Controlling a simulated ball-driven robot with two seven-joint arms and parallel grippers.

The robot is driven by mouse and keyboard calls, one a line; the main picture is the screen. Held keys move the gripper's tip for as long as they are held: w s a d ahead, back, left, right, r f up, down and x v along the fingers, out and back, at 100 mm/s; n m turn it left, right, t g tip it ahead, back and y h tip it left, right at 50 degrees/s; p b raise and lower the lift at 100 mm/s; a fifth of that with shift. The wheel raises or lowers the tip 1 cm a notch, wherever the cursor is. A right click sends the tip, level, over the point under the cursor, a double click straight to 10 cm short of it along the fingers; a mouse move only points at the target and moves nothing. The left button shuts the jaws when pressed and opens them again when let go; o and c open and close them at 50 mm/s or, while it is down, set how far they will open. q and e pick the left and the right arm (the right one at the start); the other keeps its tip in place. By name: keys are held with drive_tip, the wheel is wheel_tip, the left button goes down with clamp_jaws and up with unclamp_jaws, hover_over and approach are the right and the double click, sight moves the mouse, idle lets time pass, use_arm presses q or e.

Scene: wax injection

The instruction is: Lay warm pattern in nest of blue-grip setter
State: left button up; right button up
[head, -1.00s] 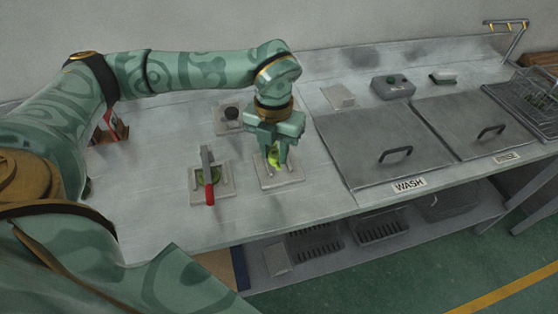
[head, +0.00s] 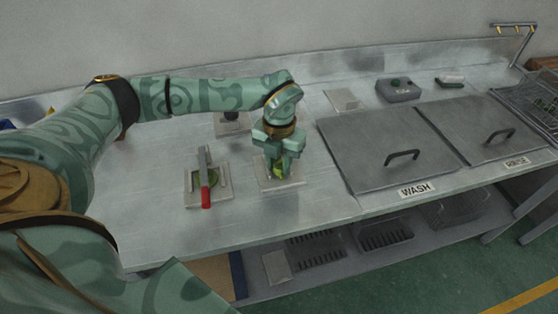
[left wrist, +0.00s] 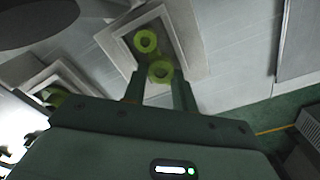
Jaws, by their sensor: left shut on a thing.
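My left gripper (head: 280,160) is shut on a yellow-green pattern (head: 277,169), low over the middle pale setter plate (head: 293,183). In the left wrist view, the pattern shows as a green ring (left wrist: 161,71) between the fingers, with another ring (left wrist: 146,41) just beyond it over the plate. I cannot tell whether the pattern touches the plate. No blue grip shows; my gripper covers much of this setter. To its left, a red-grip setter (head: 206,198) has a grey bar over a green pattern (head: 213,181). My right gripper is not in view.
Behind, another plate bears a dark knob (head: 231,115). A lidded WASH tank (head: 365,155) and a RINSE tank (head: 480,125) stand to the right. A grey box (head: 398,89) sits behind them. The bench front left is clear.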

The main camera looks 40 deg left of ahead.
sight(279, 166)
use_arm(q)
drive_tip(key=shift+f, duration=0.2)
drive_tip(key=shift+s+f, duration=0.35)
drive_tip(key=shift+f, duration=0.1)
drive_tip(key=o, duration=1)
drive_tip(key=shift+d, duration=0.1)
drive_tip(key=shift+o, duration=0.2)
drive_tip(key=shift+w+d, duration=0.1)
drive_tip(key=shift+r, duration=0.15)
wheel_tip(279, 166, up, 13)
drive_tip(key=p, duration=0.3)
drive_tip(key=shift+w+a, duration=0.2)
drive_tip(key=shift+w, duration=0.1)
